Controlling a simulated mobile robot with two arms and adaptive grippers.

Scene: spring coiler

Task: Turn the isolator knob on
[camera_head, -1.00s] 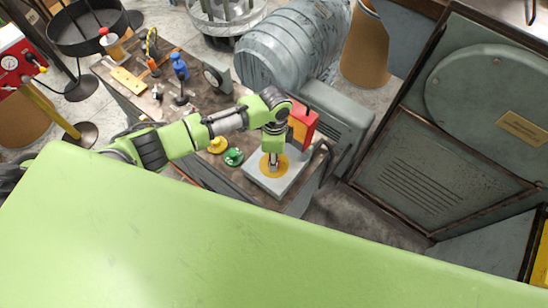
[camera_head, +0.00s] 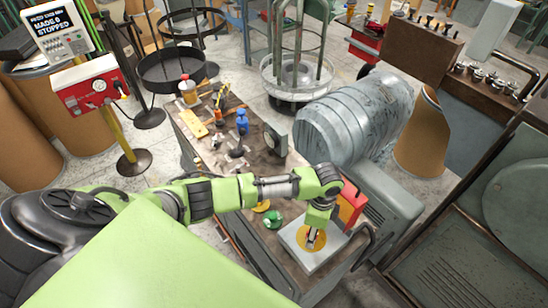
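The isolator is a light grey box (camera_head: 301,261) with a round yellow plate (camera_head: 304,243) on its top face, at the near end of the workbench. My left gripper (camera_head: 312,240) points down onto the yellow plate, its fingertips at the plate's middle. The fingers and wrist hide the knob there, so I cannot see its position or whether the fingers are closed on it. My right gripper is not in view.
A red box (camera_head: 348,207) stands just behind the isolator, close to my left wrist. Green (camera_head: 272,219) and yellow buttons sit left of it.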

